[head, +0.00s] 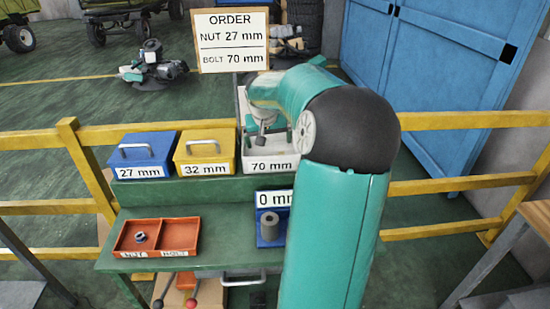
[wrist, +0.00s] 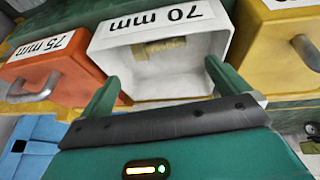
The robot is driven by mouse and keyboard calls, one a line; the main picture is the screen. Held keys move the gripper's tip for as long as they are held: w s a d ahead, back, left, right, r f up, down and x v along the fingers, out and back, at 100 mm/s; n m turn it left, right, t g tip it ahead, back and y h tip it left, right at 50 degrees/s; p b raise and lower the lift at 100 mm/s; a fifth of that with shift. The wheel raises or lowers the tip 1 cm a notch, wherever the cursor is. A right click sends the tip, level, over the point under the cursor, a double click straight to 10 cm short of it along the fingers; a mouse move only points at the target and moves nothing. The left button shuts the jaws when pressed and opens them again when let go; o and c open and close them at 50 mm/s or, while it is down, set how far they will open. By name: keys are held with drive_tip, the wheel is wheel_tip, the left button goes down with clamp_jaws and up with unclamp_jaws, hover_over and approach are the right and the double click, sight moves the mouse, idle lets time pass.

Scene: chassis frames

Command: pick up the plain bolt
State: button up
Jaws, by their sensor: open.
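The white bin marked 70 mm (head: 281,165) stands on the green bench behind my arm. My gripper (head: 270,137) is over the white bin, partly hidden by my own arm. In the wrist view my gripper (wrist: 162,72) is open, with its two green fingers apart at the bin's opening and nothing between them.
Blue 27 mm (head: 145,155) and yellow 32 mm (head: 204,152) lidded boxes stand left of the bin. An orange tray (head: 157,237) has a nut (head: 141,237) in its NUT compartment; its BOLT compartment is empty. A grey cylinder (head: 270,225) stands on a blue holder. An orange 75 mm box (wrist: 60,75) adjoins.

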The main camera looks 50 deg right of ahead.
drive_tip(key=x, duration=0.7)
drive_tip(key=shift+d+f, duration=0.15)
drive_tip(key=shift+f, duration=0.05)
drive_tip(key=c, duration=1)
drive_tip(key=shift+r, duration=0.1)
